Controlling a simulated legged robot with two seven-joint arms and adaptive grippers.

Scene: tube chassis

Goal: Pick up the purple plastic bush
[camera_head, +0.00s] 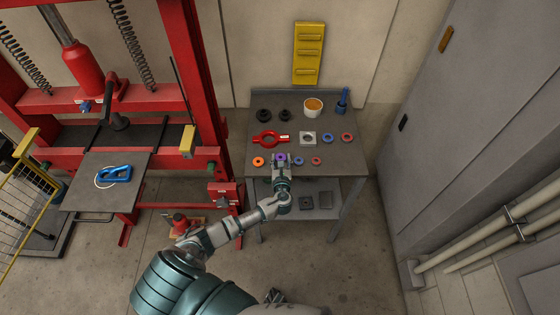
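The purple plastic bush (281,157) is a small purple ring on the grey worktable (258,178), in the front row of rings. My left gripper (281,158) reaches over the table's front edge, with its fingertips at the bush. The fingers hide part of the bush, and I cannot tell whether they are closed on it or only around it. A small dark part at the bottom edge may be my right gripper (274,296); its fingers are not clear.
Close by are an orange ring (258,161), a blue ring (298,161) and a reddish ring (316,161). Behind are a red clamp-like tool (268,139), a square metal part (308,138), black parts (264,115) and a cup (313,107). A red press (207,90) stands left.

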